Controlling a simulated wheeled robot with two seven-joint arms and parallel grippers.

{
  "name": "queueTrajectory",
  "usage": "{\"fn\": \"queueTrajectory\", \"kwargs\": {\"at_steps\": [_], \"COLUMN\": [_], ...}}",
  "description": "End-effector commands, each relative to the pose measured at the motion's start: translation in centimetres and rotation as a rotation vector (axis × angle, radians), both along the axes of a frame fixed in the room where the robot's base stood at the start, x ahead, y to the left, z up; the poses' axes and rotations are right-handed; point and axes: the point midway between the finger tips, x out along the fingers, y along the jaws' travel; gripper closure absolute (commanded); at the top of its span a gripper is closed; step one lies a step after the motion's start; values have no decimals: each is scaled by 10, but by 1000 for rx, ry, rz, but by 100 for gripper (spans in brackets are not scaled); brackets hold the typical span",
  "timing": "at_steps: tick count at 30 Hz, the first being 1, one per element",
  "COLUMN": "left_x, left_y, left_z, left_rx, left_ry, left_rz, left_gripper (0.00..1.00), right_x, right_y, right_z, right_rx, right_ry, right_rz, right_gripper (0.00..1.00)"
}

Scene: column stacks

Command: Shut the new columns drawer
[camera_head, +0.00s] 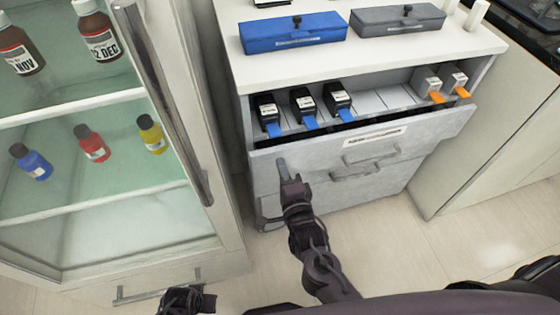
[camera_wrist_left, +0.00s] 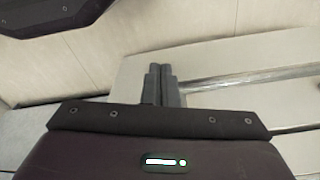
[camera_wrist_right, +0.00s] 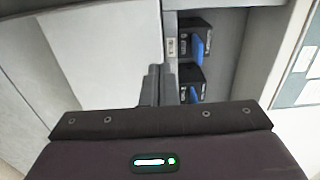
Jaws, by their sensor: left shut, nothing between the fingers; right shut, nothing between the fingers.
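The top drawer (camera_head: 385,132) of the white cabinet is pulled out. A pale label is on its grey front, too small to read. Inside are several black boxes with blue tabs (camera_head: 303,105) on the left and white boxes with orange tabs (camera_head: 440,88) on the right. My right gripper (camera_head: 283,168) is shut and empty, at the left part of the drawer front; I cannot tell whether it touches. It shows in the right wrist view (camera_wrist_right: 161,75) beside the drawer with two black boxes (camera_wrist_right: 193,82). My left gripper (camera_wrist_left: 161,76) is shut and empty, low at the left.
A glass-door cabinet (camera_head: 180,110) with bottles stands on the left; its lower drawer has a bar handle (camera_head: 157,292). A blue case (camera_head: 292,33) and a grey case (camera_head: 397,18) lie on the cabinet top. Another drawer (camera_head: 350,178) is below. Floor is free at front right.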

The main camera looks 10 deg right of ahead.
Motion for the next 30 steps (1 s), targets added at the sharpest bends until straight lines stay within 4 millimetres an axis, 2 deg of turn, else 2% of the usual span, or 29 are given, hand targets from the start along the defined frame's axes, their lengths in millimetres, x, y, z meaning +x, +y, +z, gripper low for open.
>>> {"fn": "queueTrajectory", "kwargs": {"at_steps": [3, 6, 18, 25, 30], "left_x": [1, 3, -1, -3, 1], "left_y": [-1, -1, -1, -3, -4], "left_z": [3, 5, 3, 7, 16], "left_rx": [-1, -2, -2, -1, -4], "left_ry": [-3, -8, 0, 17, 7], "left_rz": [-1, -2, -2, -6, -7], "left_gripper": [100, 100, 100, 100, 100], "right_x": [14, 20, 23, 47, 48], "right_y": [2, 2, 2, 4, 4], "right_z": [0, 0, 0, 0, 0], "right_rx": [1, 1, 1, 2, 0], "right_ry": [-2, 0, 0, -1, 1], "right_rz": [1, 1, 1, -2, 1], "right_gripper": [100, 100, 100, 100, 100]}}
